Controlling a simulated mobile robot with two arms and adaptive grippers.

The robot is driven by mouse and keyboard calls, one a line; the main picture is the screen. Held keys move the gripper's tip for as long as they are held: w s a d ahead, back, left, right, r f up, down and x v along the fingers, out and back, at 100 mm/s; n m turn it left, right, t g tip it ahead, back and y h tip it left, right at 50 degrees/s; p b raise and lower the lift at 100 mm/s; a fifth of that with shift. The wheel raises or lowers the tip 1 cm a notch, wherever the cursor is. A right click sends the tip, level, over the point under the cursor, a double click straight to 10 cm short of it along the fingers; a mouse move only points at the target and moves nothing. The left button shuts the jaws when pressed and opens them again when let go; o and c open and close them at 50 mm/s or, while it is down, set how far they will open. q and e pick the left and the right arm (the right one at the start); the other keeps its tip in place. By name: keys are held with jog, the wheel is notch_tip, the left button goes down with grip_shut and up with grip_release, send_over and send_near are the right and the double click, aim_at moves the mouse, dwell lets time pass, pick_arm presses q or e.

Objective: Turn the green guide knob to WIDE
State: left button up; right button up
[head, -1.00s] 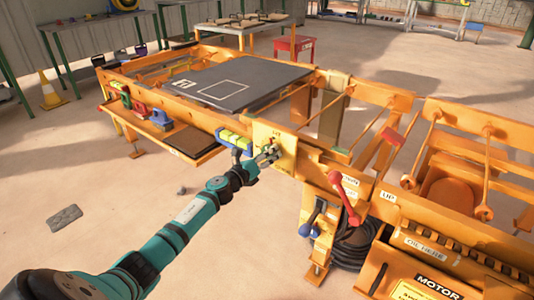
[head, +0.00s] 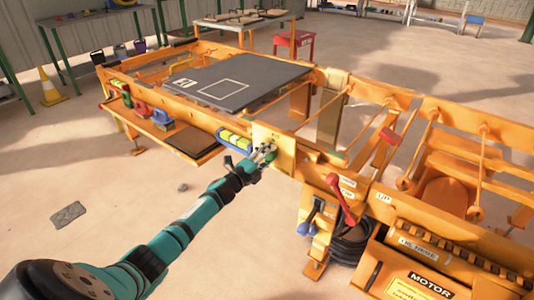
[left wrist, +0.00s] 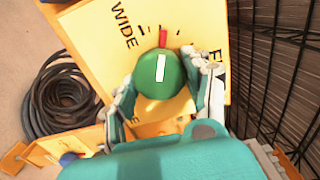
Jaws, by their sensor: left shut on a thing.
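The green guide knob (left wrist: 158,78) is round, with a white bar on its face that stands nearly upright in the left wrist view. A red mark (left wrist: 163,37) sits just above it, among short black ticks. The word WIDE (left wrist: 122,25) is on the yellow plate (left wrist: 90,30) to the upper left. Another label, partly hidden, is at the right. My left gripper (left wrist: 162,82) is shut on the knob, a finger at each side. In the head view the gripper (head: 264,153) is at the yellow plate (head: 284,150) on the orange frame. My right gripper is not in view.
A blue tray with yellow blocks (head: 234,139) is left of the plate. A black hose coil (head: 348,245) hangs below. The floor at lower left is mostly open.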

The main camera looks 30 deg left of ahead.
pick_arm(q)
jog(key=shift+n+p, duration=1.05)
jog(key=shift+n, duration=1.95)
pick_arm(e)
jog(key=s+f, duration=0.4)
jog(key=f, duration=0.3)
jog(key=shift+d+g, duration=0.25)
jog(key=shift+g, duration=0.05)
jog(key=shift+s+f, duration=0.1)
pick_arm(q)
jog(key=o, duration=1.2)
jog(key=shift+c, duration=0.2)
jog(key=shift+s, duration=0.1)
jog(key=s+a, duration=0.1)
jog(key=s, duration=1)
jog(key=shift+s, duration=0.4)
